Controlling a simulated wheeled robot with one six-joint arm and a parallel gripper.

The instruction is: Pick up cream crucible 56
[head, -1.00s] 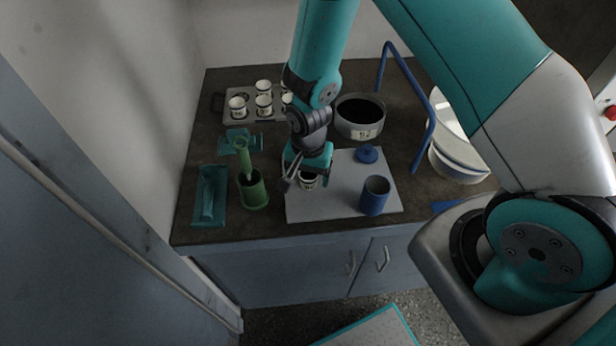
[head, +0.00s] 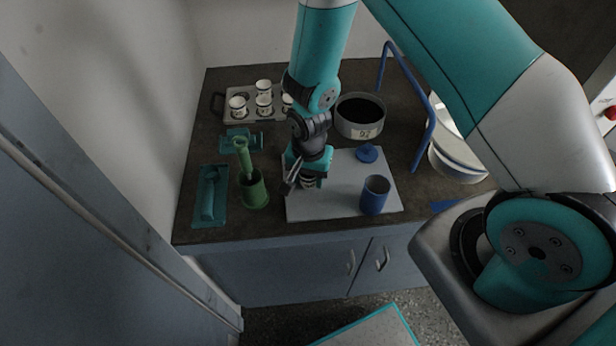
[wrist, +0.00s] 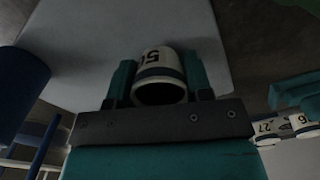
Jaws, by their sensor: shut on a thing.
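The cream crucible (wrist: 157,70) shows in the wrist view between the two teal fingers of my gripper (wrist: 157,82). Its dark number is upside down and begins with a 5; the other digit is hard to read. It has dark bands and a dark open mouth facing the camera. In the head view my gripper (head: 306,184) is over the left part of the grey mat (head: 335,208). It is shut on the crucible (head: 308,183), which is mostly hidden by the fingers there. I cannot tell whether the crucible still touches the mat.
A blue cup (head: 375,195) and a blue lid (head: 367,153) are on the mat to the right. A green mortar (head: 253,190) with a pestle stands left. A rack (head: 232,119) of crucibles, a grey sieve pan (head: 360,117) and a blue bent frame (head: 431,125) are behind.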

